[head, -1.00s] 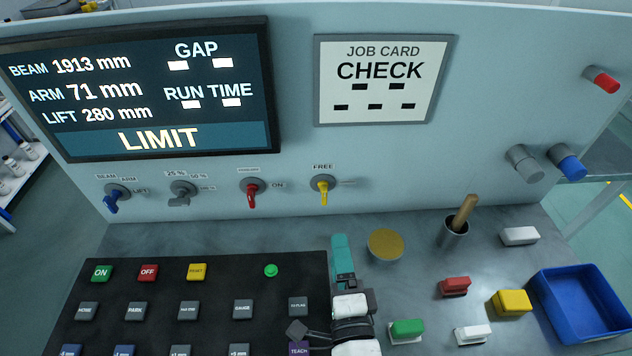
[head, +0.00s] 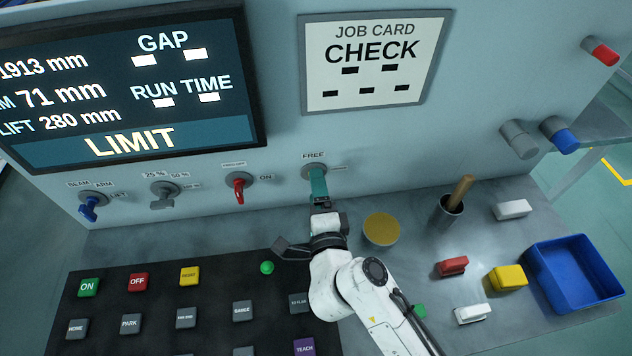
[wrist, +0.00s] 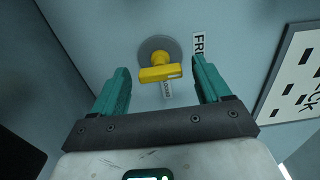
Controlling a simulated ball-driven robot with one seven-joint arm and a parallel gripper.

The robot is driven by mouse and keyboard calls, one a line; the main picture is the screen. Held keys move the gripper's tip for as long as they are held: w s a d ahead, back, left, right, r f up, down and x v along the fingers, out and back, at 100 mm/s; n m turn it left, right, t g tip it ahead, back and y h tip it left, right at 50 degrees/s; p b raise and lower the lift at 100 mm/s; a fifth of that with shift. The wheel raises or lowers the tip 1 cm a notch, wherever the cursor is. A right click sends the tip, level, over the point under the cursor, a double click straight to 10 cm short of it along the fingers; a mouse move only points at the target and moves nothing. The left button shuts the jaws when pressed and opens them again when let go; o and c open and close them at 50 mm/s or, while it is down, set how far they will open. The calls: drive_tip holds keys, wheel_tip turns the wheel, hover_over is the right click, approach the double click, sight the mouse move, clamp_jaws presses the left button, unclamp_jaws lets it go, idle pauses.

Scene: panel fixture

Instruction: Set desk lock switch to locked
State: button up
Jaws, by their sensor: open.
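The desk lock switch is a yellow lever knob (wrist: 160,72) on a round grey base, seen in the wrist view between and ahead of my open fingers. A label beside its base starts with "FR", and a second label is partly covered by the knob. In the head view the switch's grey base (head: 314,168) shows under the "FREE" label, with the yellow lever hidden behind my gripper (head: 319,187). My gripper also shows in the wrist view (wrist: 160,88), with one teal finger on each side of the knob. It is open, and I see no contact.
A red switch (head: 239,187) is left of the lock switch, with grey and blue switches farther left. A black button panel (head: 215,290) lies below. A brass disc (head: 382,228), a cup (head: 447,211), several blocks and a blue tray (head: 530,260) are to the right.

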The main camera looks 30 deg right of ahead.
drive_tip(key=shift+x, duration=0.95)
drive_tip(key=c, duration=1)
